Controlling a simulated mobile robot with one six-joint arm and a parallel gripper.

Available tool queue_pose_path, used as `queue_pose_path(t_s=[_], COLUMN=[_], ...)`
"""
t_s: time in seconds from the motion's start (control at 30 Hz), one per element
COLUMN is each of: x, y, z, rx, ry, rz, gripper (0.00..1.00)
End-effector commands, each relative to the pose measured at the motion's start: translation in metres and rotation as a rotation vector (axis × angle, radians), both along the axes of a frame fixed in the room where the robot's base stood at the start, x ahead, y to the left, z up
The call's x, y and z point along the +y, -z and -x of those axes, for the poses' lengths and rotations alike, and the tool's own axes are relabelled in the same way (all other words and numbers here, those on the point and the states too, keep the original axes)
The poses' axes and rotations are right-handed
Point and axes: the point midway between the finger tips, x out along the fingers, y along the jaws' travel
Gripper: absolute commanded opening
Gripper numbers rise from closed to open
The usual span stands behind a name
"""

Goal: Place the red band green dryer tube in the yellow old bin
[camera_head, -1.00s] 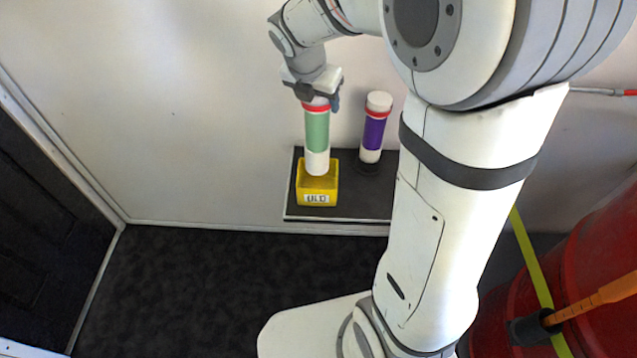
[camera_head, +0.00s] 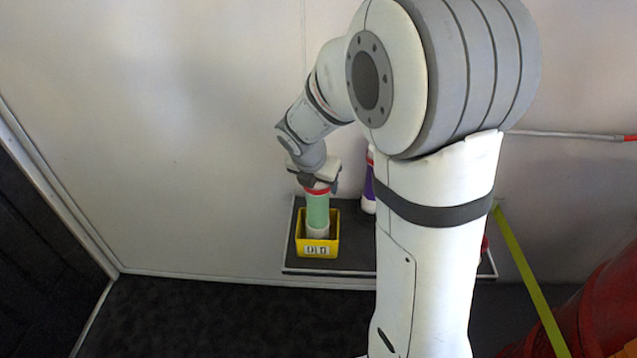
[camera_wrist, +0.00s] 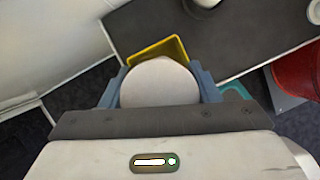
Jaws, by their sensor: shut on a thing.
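The green dryer tube with a red band (camera_head: 317,212) stands upright under my gripper, its white lower end inside the yellow bin (camera_head: 302,249) with a printed label on its front. My gripper (camera_head: 316,184) is shut on the tube's top end, just below the wrist. In the wrist view the tube's pale round top (camera_wrist: 159,83) sits between the two blue-grey fingers, and the yellow bin's rim (camera_wrist: 160,49) shows behind it. Whether the tube touches the bin's floor is hidden.
The bin stands on a dark shelf (camera_head: 345,262) against a white wall. A purple tube (camera_head: 369,190) stands to its right, partly hidden by my arm. A red container (camera_head: 600,310) and a yellow strip (camera_head: 530,280) are at the right.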

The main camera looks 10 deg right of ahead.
Motion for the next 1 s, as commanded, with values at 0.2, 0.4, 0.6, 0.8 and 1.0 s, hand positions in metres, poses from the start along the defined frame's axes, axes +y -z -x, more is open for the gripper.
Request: queue_pose_path(t_s=[0.2,0.4,0.6,0.8,1.0], x=[0.000,-0.001,-0.001,0.000,0.008], y=[0.003,0.002,0.002,-0.006,-0.039], z=[0.000,0.000,0.000,0.001,0.010], rx=[-0.001,0.000,0.000,-0.003,-0.004], ry=[0.000,0.001,0.001,0.001,0.000], rz=[0.001,0.000,0.000,0.000,0.000], gripper=[0.03,0.72,0.77,0.77,0.77])
